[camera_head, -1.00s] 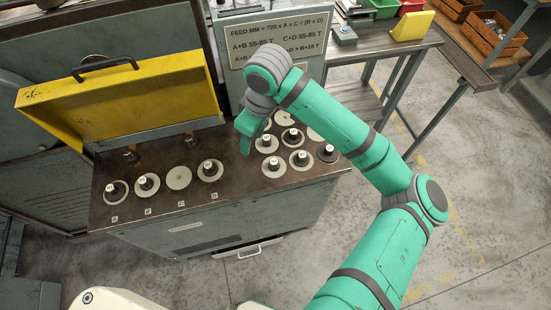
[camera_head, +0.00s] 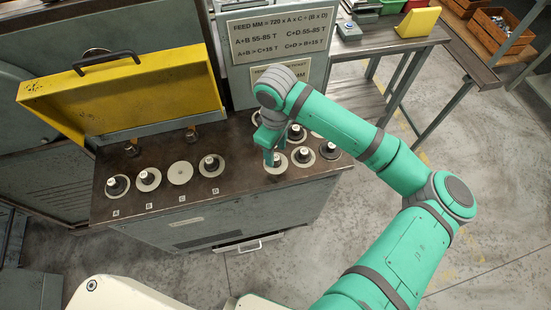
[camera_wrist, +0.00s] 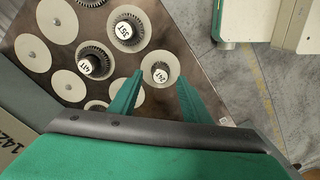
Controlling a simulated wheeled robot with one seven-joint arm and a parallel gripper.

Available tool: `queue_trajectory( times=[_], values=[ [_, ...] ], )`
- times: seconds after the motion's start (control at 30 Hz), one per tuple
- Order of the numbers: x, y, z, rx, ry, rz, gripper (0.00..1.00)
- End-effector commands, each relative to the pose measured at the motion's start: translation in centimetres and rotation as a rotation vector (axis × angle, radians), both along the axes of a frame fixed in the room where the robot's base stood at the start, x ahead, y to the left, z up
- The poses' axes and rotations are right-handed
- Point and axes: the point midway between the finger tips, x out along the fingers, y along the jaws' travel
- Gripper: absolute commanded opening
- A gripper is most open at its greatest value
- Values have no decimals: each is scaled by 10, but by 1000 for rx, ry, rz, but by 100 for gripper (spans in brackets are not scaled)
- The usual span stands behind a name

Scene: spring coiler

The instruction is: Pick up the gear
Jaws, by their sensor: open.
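My gripper (camera_head: 270,155) points down over the right part of the bench top, at the front-left gear of the group there. In the wrist view its two green fingers (camera_wrist: 159,78) are open and apart. A small dark gear (camera_wrist: 160,73) with a white-topped hub stands on a pale disc between the fingertips. The same gear also shows in the head view (camera_head: 276,161), partly hidden by my gripper. I see no contact between the fingers and the gear. Its label is upside down and hard to read.
Other gears (camera_head: 302,155) stand close on the right and behind. Larger gears marked 57T (camera_wrist: 127,32) and 47T (camera_wrist: 95,65) are near the left finger. A row of posts with lettered tags (camera_head: 148,178) is at the left. A raised yellow cover (camera_head: 125,95) stands behind.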

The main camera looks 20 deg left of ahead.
Motion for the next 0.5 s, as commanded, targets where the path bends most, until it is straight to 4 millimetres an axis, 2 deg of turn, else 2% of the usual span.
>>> queue_trajectory(
  times=[0.1, 0.2, 0.5],
  values=[
    [-1, 1, -17, -1, 2, 0, 44],
    [0, 1, -26, 0, 0, 0, 44],
    [0, 2, -30, 1, 0, 1, 44]
  ],
)
